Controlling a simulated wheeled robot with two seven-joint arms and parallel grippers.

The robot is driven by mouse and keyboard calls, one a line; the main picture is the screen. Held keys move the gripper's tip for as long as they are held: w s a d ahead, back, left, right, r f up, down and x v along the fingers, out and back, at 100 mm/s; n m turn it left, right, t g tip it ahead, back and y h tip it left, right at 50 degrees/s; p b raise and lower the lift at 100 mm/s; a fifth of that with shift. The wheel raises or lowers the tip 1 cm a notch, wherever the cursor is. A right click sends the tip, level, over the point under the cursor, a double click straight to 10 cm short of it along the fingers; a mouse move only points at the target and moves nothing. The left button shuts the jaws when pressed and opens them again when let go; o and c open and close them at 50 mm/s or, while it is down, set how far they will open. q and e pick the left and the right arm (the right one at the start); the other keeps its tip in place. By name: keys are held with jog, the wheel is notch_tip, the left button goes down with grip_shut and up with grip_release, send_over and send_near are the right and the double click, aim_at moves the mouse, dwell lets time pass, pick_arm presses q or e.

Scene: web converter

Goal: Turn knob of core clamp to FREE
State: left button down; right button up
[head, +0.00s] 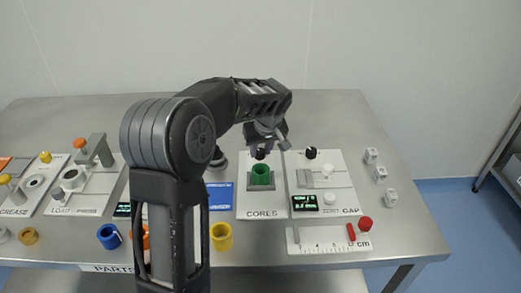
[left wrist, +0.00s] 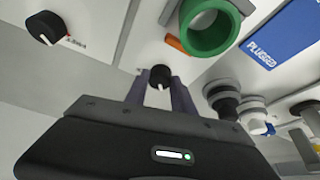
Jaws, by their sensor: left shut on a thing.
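The core clamp's knob (head: 260,155) is small and black, at the back of the white CORES plate (head: 248,202), behind the green core (head: 262,175). My left gripper (head: 266,146) reaches down over it from behind. In the left wrist view the black knob (left wrist: 160,76) sits between the two fingertips of my left gripper (left wrist: 160,84), which is shut on it. A white pointer mark shows on the knob's face. The green core (left wrist: 211,32) stands just beyond it. I cannot read any FREE marking beside the knob. My right gripper is not in view.
A similar black knob (head: 311,153) stands on the GAP plate (head: 340,180) to the right; it also shows in the left wrist view (left wrist: 44,27). A blue PLUGGED card (left wrist: 285,28) lies beside the CORES plate. A yellow ring (head: 221,237) and a ruler plate (head: 325,246) lie in front.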

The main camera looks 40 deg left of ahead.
pick_arm(q)
jog(key=c, duration=1.1)
grip_release()
jog(key=shift+o, duration=0.2)
jog(key=v, duration=0.7)
jog(key=shift+r, duration=0.35)
jog(key=shift+d, duration=0.15)
